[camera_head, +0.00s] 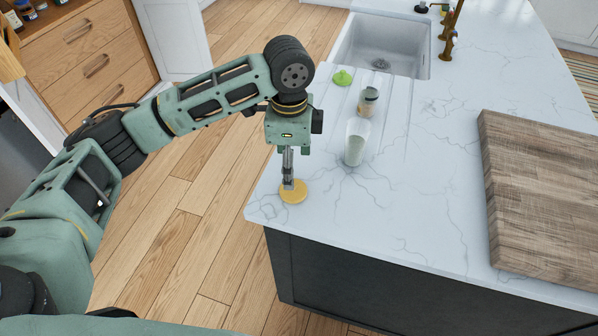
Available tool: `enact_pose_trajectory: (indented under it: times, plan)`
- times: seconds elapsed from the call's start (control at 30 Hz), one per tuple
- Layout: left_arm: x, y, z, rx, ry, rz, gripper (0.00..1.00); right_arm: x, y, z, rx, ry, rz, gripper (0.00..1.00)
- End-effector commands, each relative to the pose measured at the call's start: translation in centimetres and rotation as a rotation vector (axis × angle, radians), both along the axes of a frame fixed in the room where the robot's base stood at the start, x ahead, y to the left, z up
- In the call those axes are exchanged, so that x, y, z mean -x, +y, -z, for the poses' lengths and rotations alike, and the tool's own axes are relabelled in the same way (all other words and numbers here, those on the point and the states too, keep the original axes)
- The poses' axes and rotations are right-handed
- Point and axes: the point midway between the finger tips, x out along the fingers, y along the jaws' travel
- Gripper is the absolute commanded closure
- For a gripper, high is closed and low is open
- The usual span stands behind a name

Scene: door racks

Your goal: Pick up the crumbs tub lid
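A round tan-yellow disc, which looks like the crumbs tub lid (294,197), lies near the left front corner of the white marble counter. My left gripper (288,184) points straight down, with its fingertips at the lid's upper-left part. The fingers are seen edge-on and overlap, so I cannot tell whether they are open or shut, or whether they touch the lid. A small clear jar with brownish contents (367,103) stands farther back and may be the crumbs tub. My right gripper is not in view.
A clear glass with whitish contents (355,142) stands right of my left gripper. A green item (342,77) sits behind it, near the sink (380,46). A thick wooden board (540,195) lies at the right. The counter between the lid and board is clear.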

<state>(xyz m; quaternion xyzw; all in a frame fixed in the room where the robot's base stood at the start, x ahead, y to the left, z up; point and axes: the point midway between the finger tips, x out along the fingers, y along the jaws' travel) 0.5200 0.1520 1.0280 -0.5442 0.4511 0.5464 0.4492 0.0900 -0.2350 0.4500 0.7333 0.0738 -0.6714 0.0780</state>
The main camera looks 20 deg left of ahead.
Motion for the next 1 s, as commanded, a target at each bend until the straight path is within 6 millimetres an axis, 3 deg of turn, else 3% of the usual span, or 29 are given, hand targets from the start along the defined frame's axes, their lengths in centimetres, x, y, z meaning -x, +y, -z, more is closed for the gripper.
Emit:
enact_pose_trajectory:
  times: [0.37, 0.6, 0.9, 1.0]
  plan:
    - [0.1, -0.3, 3.7, -0.001, 0.005, 0.001, 0.3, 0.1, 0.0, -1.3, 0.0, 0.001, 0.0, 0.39]
    - [0.0, -0.6, 7.1, -0.002, 0.002, -0.001, 0.3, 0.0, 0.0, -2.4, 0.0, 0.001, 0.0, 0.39]
    - [0.0, -0.6, 7.8, -0.001, 0.0, 0.001, 0.3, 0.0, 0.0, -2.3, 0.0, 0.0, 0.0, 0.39]
    - [0.0, -0.6, 7.8, -0.001, 0.0, 0.001, 0.38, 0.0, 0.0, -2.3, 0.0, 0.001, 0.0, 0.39]
